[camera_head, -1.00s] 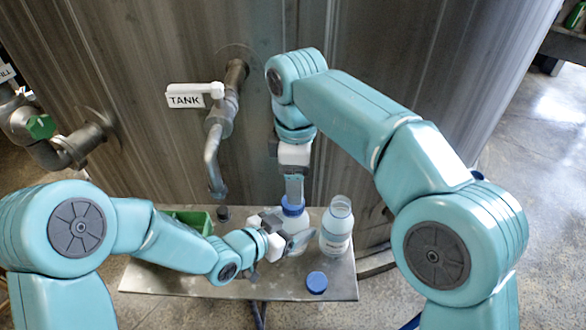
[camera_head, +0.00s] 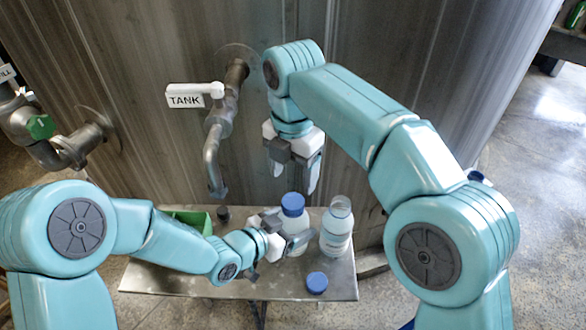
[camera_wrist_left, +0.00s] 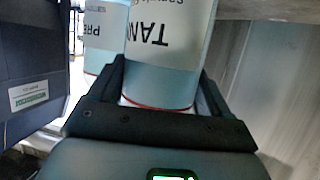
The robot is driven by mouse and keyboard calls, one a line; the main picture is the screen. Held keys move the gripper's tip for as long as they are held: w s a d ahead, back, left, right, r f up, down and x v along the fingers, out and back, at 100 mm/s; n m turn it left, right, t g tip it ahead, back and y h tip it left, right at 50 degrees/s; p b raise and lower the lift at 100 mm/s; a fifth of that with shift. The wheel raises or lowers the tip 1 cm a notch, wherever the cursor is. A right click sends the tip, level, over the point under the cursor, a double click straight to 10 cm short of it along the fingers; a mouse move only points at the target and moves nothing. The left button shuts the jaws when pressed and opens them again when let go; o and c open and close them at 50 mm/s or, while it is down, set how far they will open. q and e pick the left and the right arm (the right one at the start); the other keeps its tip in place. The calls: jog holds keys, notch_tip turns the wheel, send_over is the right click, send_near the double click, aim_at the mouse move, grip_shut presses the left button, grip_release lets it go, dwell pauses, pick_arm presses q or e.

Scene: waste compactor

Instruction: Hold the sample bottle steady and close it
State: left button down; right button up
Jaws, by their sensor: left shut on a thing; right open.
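The sample bottle (camera_head: 296,224) is white, stands on the metal shelf and wears a blue cap (camera_head: 293,203). My left gripper (camera_head: 288,238) is shut around its body from the left. In the left wrist view the held bottle (camera_wrist_left: 160,75) sits between the dark fingers (camera_wrist_left: 160,95), with an upside-down label reading TANK; its cap is out of that view. My right gripper (camera_head: 295,181) is open and empty, pointing down above the cap, apart from it. The cap looks seated and level on the bottle.
A second, uncapped bottle (camera_head: 336,232) stands just right of the held one; it also shows in the left wrist view (camera_wrist_left: 103,40). A loose blue cap (camera_head: 316,282) lies at the shelf's (camera_head: 200,281) front. A green box (camera_head: 190,221) and a pipe (camera_head: 213,165) labelled TANK are left.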

aim_at(293, 201)
notch_tip(293, 201, down, 8)
jog(key=shift+r, duration=0.1)
dwell(0.4)
